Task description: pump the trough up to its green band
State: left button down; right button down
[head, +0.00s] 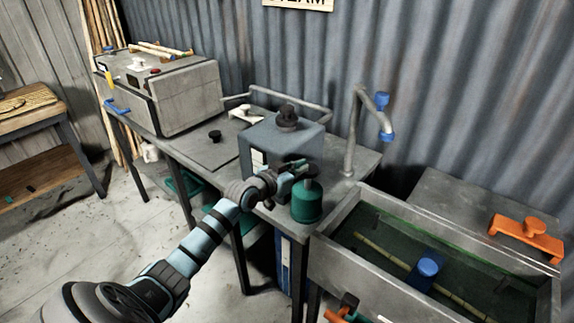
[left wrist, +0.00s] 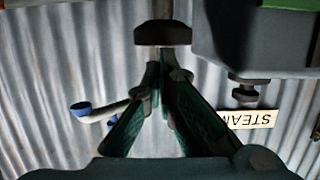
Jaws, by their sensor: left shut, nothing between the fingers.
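The grey metal trough (head: 330,255) stands at the lower right, with a dark greenish interior, a thin rattan rod (head: 385,251) and a blue-capped piece (head: 428,267) inside. A dark green strip shows along its far inner wall; the exact liquid level is hard to tell. The green pump cylinder (head: 306,204) stands at the table's front edge, left of the trough. My left gripper (head: 303,170) is shut and empty just above the pump. In the left wrist view, the dark round pump knob (left wrist: 163,32) is just beyond the shut fingertips; contact is unclear.
A grey tank (head: 262,140) with a dark cap is beside my left gripper. A bent pipe with blue fittings (head: 387,136) rises behind the pump. A grey steam box (head: 185,95) stands at the back left. An orange clamp (head: 528,240) sits at the right. Floor at left is clear.

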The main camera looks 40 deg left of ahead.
pick_arm(q)
jog(key=p+v, duration=0.1)
jog(key=v, duration=0.6)
jog(key=shift+f, duration=0.1)
dwell(1.1)
jog(key=r+p, duration=0.1)
jog(key=r, duration=0.2)
jog(key=r+p, duration=0.1)
jog(key=r, duration=0.1)
jog(key=shift+s+d+r, duration=0.15)
jog(key=shift+d+r, duration=0.1)
jog(key=shift+r, duration=0.15)
